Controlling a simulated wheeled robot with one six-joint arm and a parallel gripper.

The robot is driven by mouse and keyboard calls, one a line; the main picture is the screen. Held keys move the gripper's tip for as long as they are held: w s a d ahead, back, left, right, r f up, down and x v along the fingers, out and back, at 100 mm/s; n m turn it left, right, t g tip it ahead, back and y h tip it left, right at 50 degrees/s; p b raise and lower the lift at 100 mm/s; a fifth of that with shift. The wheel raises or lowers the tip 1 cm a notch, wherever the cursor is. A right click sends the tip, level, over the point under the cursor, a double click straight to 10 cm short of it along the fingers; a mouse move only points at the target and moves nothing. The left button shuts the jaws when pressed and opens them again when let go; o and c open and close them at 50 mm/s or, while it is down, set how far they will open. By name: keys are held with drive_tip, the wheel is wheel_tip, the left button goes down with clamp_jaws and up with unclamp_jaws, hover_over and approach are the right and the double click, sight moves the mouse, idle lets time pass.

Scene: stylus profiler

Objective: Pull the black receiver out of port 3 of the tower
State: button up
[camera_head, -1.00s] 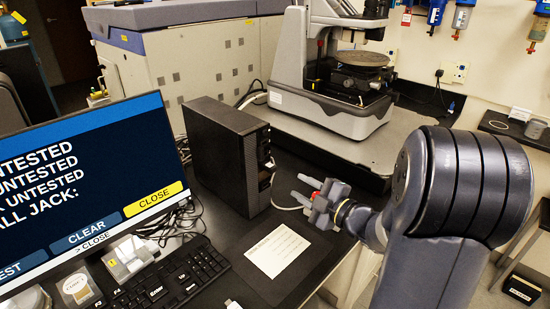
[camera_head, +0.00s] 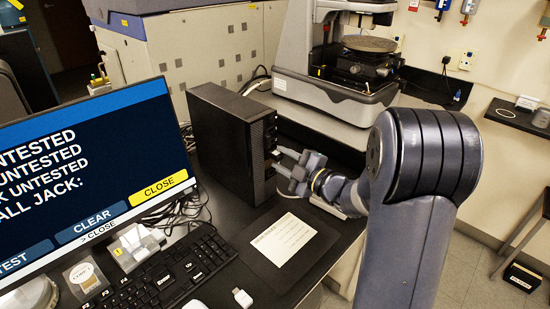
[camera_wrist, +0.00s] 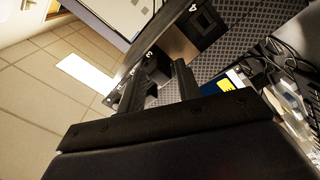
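The black tower (camera_head: 225,140) stands upright on the dark bench, right of the monitor. My gripper (camera_head: 285,162) is at its front face, with two grey fingers apart and pointing at the ports. In the wrist view the open fingers (camera_wrist: 158,85) reach toward a small dark block, which looks like the black receiver (camera_wrist: 156,71), beside the label 3. The block shows between the fingers; I cannot tell whether either finger touches it. A port (camera_wrist: 190,32) marked 4 is to its upper right. In the head view the receiver is too small and partly hidden to make out.
The monitor (camera_head: 90,180) and black keyboard (camera_head: 165,275) are left of the tower. A paper card (camera_head: 284,240) lies in front of the tower, and a small white plug (camera_head: 242,297) near the bench's front. The profiler (camera_head: 340,95) stands behind. A cable runs below my gripper.

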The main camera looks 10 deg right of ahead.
drive_tip(key=shift+w+a, duration=0.3)
drive_tip(key=shift+w, duration=0.1)
drive_tip(key=shift+b, duration=0.35)
drive_tip(key=shift+c, duration=0.2)
clamp_jaws()
idle(1.0)
